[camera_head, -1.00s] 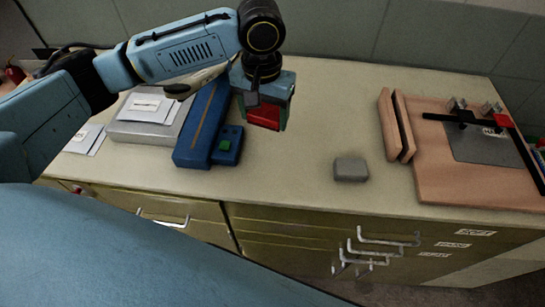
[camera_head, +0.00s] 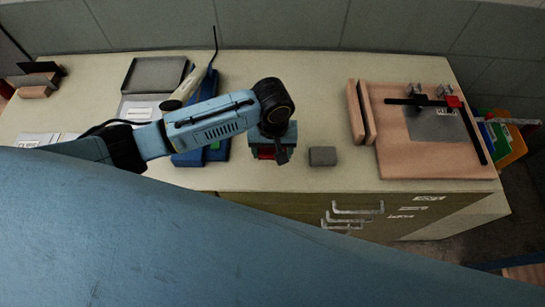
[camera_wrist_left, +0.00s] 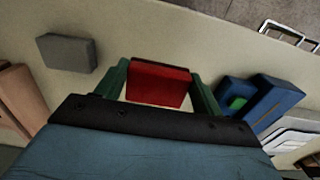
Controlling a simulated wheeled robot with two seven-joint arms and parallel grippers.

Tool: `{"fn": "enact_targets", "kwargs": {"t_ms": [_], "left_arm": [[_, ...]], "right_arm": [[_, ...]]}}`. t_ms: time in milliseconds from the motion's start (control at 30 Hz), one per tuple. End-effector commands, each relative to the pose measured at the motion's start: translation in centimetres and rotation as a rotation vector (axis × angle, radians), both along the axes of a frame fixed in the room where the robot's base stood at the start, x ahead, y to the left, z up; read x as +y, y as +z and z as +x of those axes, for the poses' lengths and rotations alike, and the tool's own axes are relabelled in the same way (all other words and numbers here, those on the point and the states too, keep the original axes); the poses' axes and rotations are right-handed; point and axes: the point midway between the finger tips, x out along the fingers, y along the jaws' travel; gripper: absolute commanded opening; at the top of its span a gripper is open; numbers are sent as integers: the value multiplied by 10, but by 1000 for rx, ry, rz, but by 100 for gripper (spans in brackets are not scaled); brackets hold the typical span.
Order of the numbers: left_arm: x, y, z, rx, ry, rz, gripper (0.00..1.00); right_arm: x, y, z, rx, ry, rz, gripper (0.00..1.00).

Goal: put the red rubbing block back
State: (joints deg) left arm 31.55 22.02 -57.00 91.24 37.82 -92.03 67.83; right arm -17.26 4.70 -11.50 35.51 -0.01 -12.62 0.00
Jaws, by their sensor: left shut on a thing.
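The red rubbing block (camera_wrist_left: 158,84) is held between the green fingers of my left gripper (camera_wrist_left: 160,90), which is shut on it. In the head view the red block (camera_head: 267,152) shows under my left gripper (camera_head: 270,153), over the worktop (camera_head: 330,100), just left of a grey block (camera_head: 322,156). Whether the red block touches the worktop I cannot tell. The grey block also shows at the upper left of the left wrist view (camera_wrist_left: 67,53), apart from the gripper. My right gripper is not in view.
A blue tool holder with a green part (camera_wrist_left: 240,102) stands on the other side of the gripper from the grey block. A wooden board (camera_head: 430,150) with a clamped metal sheet lies at the right. Drawers (camera_head: 350,212) front the cabinet. A grey tray (camera_head: 155,75) is at the back left.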

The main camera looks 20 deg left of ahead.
Motion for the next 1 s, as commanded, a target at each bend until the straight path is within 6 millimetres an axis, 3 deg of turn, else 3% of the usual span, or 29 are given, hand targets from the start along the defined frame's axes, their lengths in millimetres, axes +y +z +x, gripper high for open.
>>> {"fn": "enact_targets", "kwargs": {"t_ms": [400,833,867,1000], "left_arm": [[0,-49,0,1,-1,0,46],[0,-55,0,0,-1,-1,46],[0,-54,0,0,-1,-1,72],[0,-54,0,0,-1,-1,90]], "right_arm": [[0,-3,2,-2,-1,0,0],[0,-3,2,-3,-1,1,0],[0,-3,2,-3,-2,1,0],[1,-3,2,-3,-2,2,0]]}}
